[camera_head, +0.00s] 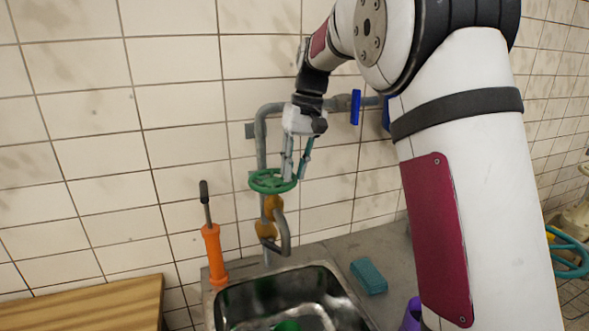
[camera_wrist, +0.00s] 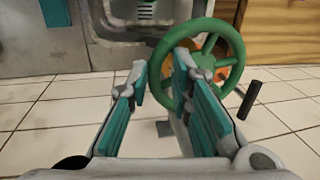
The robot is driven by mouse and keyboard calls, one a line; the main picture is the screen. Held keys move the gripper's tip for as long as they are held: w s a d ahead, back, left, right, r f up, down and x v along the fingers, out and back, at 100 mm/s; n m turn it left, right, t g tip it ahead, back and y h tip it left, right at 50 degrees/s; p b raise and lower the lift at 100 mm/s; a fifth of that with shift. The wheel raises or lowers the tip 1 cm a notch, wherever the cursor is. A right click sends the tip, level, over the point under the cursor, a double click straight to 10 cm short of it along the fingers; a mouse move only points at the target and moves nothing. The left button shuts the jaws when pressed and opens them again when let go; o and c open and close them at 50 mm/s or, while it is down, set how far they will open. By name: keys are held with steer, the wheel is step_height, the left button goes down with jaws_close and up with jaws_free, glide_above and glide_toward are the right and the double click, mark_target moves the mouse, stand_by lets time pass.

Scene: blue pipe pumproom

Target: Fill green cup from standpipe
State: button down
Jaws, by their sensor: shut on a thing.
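The standpipe is a grey pipe (camera_head: 261,145) on the tiled wall, with a green handwheel (camera_head: 268,184) above a brass valve body (camera_head: 271,208) and a bent spout (camera_head: 284,235) over the sink. My gripper (camera_head: 293,176) points down and is shut on the wheel's rim. In the wrist view the rim of the wheel (camera_wrist: 228,35) passes between my teal-padded fingers (camera_wrist: 161,80). A green thing (camera_head: 287,326), probably the green cup, shows at the bottom edge inside the sink, below the spout; most of it is cut off. Whether water runs cannot be told.
The metal sink (camera_head: 233,296) is set in a grey counter (camera_head: 340,252). A teal sponge (camera_head: 369,276) and a purple thing (camera_head: 411,315) lie right of it. An orange-handled tool (camera_head: 213,252) stands at its left, near a wooden top (camera_head: 90,303). A blue valve handle (camera_head: 355,107) is on the pipe.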

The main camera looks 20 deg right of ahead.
steer(key=shift+s+f, duration=0.15)
steer(key=shift+f, duration=0.2)
steer(key=c, duration=1.4)
jaws_free()
steer(key=shift+c, duration=0.2)
steer(key=shift+r, duration=0.2)
step_height(320, 180, up, 7)
steer(key=d, duration=0.1)
steer(key=shift+d, duration=0.15)
steer(key=shift+r, duration=0.1)
